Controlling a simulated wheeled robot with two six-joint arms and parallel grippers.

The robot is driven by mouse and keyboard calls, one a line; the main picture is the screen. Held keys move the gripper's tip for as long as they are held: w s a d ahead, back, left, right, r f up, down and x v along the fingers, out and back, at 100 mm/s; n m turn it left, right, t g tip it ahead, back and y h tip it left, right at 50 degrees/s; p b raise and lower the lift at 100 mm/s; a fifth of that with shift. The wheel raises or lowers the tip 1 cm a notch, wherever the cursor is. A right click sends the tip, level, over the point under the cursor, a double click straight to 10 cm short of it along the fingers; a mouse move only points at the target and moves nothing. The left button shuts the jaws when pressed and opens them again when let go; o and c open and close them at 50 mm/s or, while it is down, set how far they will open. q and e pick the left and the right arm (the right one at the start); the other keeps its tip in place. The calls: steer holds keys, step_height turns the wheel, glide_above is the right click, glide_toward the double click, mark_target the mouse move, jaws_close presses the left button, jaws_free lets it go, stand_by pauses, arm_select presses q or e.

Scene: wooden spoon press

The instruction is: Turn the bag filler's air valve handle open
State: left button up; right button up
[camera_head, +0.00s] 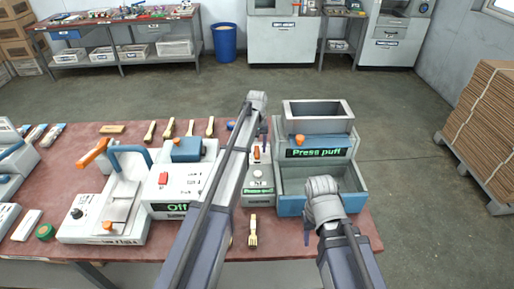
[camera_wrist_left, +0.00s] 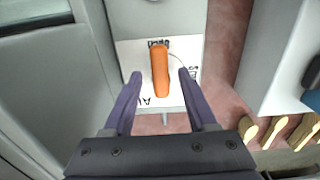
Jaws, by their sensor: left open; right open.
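The orange air valve handle (camera_wrist_left: 160,72) stands on a white labelled plate in the left wrist view, its length running up the picture. It also shows small in the head view (camera_head: 256,153), beside the blue-grey bag filler (camera_head: 319,142), whose display reads "Press puff". My left gripper (camera_wrist_left: 159,76) is open, with one finger on each side of the handle and visible gaps on both sides. In the head view my left gripper (camera_head: 262,132) is over the valve unit, partly hidden by its arm. My right gripper (camera_head: 308,232) is open and empty in front of the filler's lower tray.
A grey hopper (camera_head: 318,117) tops the filler. A white machine with an "Off" display (camera_head: 178,207) and a sealer-like press (camera_head: 112,205) stand to the left on the red table (camera_head: 285,243). Several wooden spoons (camera_head: 252,231) lie around. Cardboard stacks (camera_head: 482,115) stand at right.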

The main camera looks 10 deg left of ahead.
mark_target(257, 151)
arm_select(q)
step_height(257, 151, up, 7)
steer(key=p, duration=0.6)
steer(key=shift+r+p, duration=0.1)
steer(key=shift+p, duration=0.25)
arm_select(e)
step_height(257, 151, up, 7)
